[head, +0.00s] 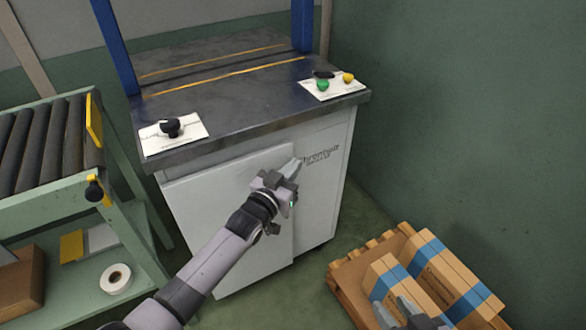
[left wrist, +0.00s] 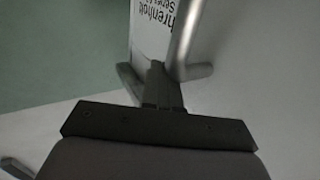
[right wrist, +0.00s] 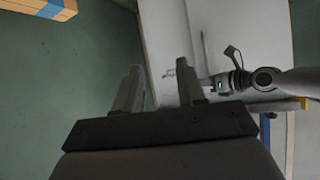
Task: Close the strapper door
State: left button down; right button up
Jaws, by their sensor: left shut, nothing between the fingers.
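The strapper (head: 240,130) is a white cabinet with a dark metal top. Its white door (head: 215,200) covers the left part of the front and stands slightly ajar, its right edge proud of the cabinet. My left gripper (head: 292,166) is shut and empty, at the upper right edge of the door. In the left wrist view its fingers (left wrist: 156,75) are beside a silvery bar handle (left wrist: 185,40); I cannot tell whether they touch. My right gripper (head: 400,308) is at the lower right over the boxes. In the right wrist view its fingers (right wrist: 160,75) are apart and empty.
A green roller conveyor (head: 50,135) stands at the left, with a white tape roll (head: 115,278) on its lower shelf. Green floor shows between the cabinet and pallet.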

pick_arm(q)
jog(key=shift+w+a, duration=0.2)
jog(key=shift+w, duration=0.15)
pick_arm(e)
jog(key=shift+w+f, duration=0.25)
jog(key=shift+s, duration=0.1)
